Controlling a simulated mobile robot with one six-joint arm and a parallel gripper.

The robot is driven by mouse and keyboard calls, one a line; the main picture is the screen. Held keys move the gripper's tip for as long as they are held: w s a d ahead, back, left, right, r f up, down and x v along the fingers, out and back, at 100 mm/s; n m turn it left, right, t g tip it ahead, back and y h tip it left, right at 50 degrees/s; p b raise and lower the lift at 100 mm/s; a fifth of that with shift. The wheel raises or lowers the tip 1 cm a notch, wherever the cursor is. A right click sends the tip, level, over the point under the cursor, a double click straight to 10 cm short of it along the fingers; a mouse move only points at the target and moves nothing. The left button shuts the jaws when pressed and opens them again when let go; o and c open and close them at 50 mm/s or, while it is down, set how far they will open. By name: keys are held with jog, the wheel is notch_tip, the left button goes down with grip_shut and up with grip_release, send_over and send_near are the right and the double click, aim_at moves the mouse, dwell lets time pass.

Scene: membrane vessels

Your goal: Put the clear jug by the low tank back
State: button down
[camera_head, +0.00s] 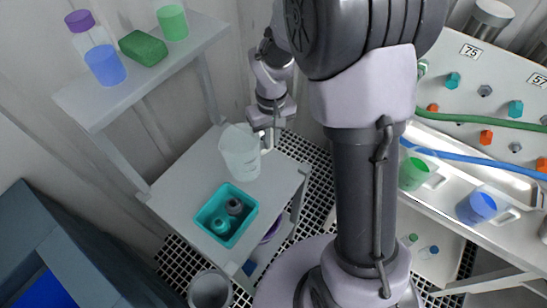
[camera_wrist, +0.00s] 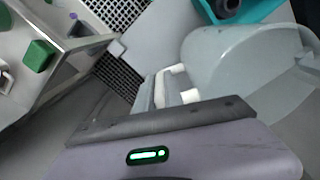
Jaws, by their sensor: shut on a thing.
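The clear jug (camera_head: 240,152) is a translucent, empty-looking vessel at the back of the small grey table (camera_head: 172,180) in the head view. It stands nearly upright; I cannot tell whether its base touches the table. My gripper (camera_head: 268,130) is at its right side, shut on its handle. In the wrist view the jug (camera_wrist: 235,65) fills the right, and its pale handle (camera_wrist: 178,88) lies at my gripper (camera_wrist: 165,98). The fingertips are partly hidden. The low tank cannot be made out for certain; a dark blue bin (camera_head: 55,250) is at the lower left.
A teal tray (camera_head: 203,222) with dark fittings sits on the table in front of the jug. A shelf (camera_head: 140,78) with bottles and a green sponge (camera_head: 143,47) is above left. A rack (camera_head: 450,200) with green and blue jugs stands right. A grey bucket (camera_head: 210,289) is on the floor.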

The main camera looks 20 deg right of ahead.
jog(key=w+d+n+b, duration=0.2)
jog(key=w+d+n, duration=0.2)
jog(key=w, duration=0.2)
jog(key=f+b, duration=0.1)
jog(key=f, duration=0.2)
jog(key=f+b, duration=0.1)
jog(key=f, duration=0.2)
jog(key=f+b, duration=0.2)
jog(key=f, duration=0.1)
jog(key=shift+s+a, duration=0.15)
jog(key=shift+a, duration=0.1)
jog(key=shift+r, duration=0.1)
jog(key=c, duration=1.8)
grip_release()
jog(key=shift+f, duration=0.2)
jog(key=shift+c, duration=0.2)
jog(key=o, duration=0.3)
jog(key=shift+o, duration=0.4)
